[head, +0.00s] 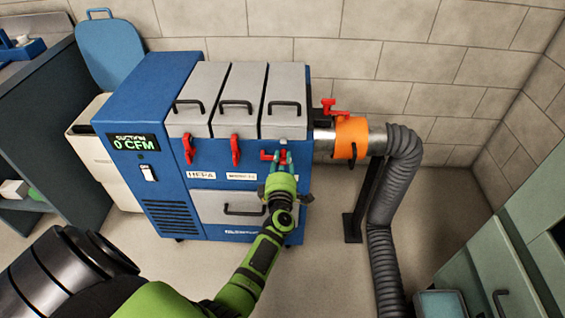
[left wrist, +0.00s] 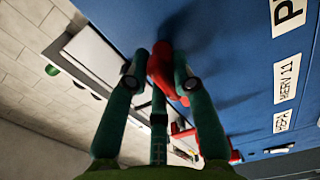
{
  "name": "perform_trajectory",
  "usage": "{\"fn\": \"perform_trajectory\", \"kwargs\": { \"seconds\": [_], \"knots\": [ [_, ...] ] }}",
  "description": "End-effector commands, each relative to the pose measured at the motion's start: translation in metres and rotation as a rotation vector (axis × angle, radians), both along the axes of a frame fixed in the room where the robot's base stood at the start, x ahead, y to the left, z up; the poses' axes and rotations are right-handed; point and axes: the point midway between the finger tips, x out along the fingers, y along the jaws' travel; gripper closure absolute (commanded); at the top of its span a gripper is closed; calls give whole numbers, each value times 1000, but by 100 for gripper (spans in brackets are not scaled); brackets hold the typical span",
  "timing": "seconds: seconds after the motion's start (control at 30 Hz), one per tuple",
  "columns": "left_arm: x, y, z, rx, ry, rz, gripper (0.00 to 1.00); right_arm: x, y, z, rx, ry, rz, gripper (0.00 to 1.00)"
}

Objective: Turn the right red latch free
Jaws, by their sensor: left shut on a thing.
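The blue filter unit (head: 178,178) carries three red latches on its front below the grey lids. The left latch (head: 188,148) and the middle latch (head: 235,150) hang upright. The right latch (head: 267,155) shows red lying sideways, partly hidden by my left gripper (head: 283,159). In the left wrist view, the fingers close on the red right latch (left wrist: 160,72) from both sides, against the blue front. Its exact angle is hard to tell behind the fingers. My right gripper is not in view.
Three grey lids with black handles top the unit; the right lid (head: 286,90) is above my gripper. A grey drawer (head: 215,205) is below. An orange band (head: 351,138) and a grey hose (head: 398,185) are to the right. Green cabinets (head: 510,265) stand at lower right.

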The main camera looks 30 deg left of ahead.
Motion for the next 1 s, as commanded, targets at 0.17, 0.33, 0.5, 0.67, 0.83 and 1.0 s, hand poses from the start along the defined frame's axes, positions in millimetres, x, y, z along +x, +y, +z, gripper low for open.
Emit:
{"fn": "perform_trajectory", "kwargs": {
  "seconds": [0.17,0.33,0.5,0.67,0.83,1.0],
  "knots": [
    [0,-2,-2,-65,-35,-6,100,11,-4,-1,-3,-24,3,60],
    [0,-2,-2,-97,-54,-5,100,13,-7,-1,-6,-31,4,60],
    [0,-1,-2,-107,-59,-4,100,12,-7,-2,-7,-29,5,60],
    [0,-1,-2,-108,-60,-3,100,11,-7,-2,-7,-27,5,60],
    [0,-1,-2,-107,-58,-2,61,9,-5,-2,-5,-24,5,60],
    [-1,0,-2,-104,-59,-2,56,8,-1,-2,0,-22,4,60]
  ]
}}
